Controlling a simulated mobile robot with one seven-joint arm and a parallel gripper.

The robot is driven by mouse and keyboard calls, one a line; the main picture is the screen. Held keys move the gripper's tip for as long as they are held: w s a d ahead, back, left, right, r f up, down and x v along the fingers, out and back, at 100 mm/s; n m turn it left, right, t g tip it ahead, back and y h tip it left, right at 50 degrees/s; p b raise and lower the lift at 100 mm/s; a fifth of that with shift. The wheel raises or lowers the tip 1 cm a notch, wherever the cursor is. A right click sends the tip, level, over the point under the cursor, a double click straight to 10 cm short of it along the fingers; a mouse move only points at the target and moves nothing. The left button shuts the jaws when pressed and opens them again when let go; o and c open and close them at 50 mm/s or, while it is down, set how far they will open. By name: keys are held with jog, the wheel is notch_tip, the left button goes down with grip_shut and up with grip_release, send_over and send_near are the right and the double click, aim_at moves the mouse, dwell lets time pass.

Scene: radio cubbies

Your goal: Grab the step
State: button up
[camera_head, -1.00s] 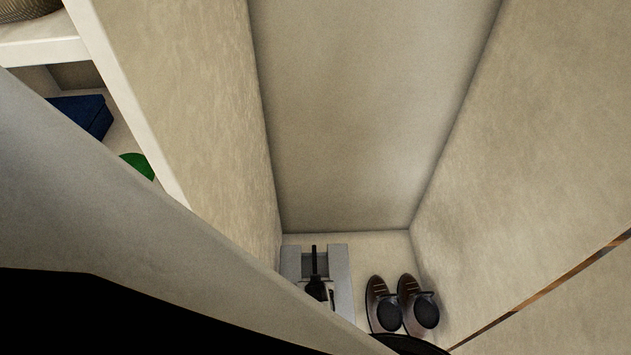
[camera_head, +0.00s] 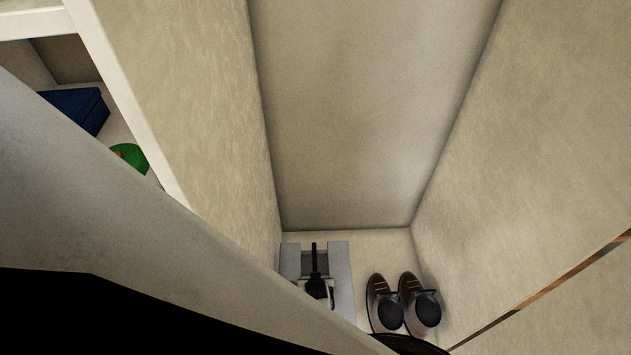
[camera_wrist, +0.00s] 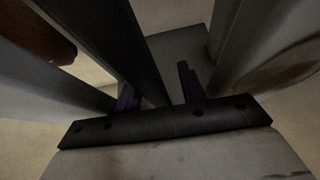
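The step is a grey piece with upright sides (camera_head: 341,275) at the lower middle of the head view, on the recess floor against its left wall. My gripper (camera_head: 314,258) appears there as a dark narrow shape over the step. In the wrist view my gripper (camera_wrist: 158,90) has two dark fingers spread apart. A dark board (camera_wrist: 105,45), seemingly part of the step, runs down between them. A gap shows between this board and the right finger. Contact at the left finger is unclear.
A pair of brown shoes (camera_head: 385,305) stands right of the step. Tall beige walls (camera_head: 520,180) close in on both sides. At left, a shelf holds a blue box (camera_head: 75,108) and a green object (camera_head: 132,158).

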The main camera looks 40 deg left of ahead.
grip_shut()
dwell(1.4)
jog(key=shift+r, duration=0.15)
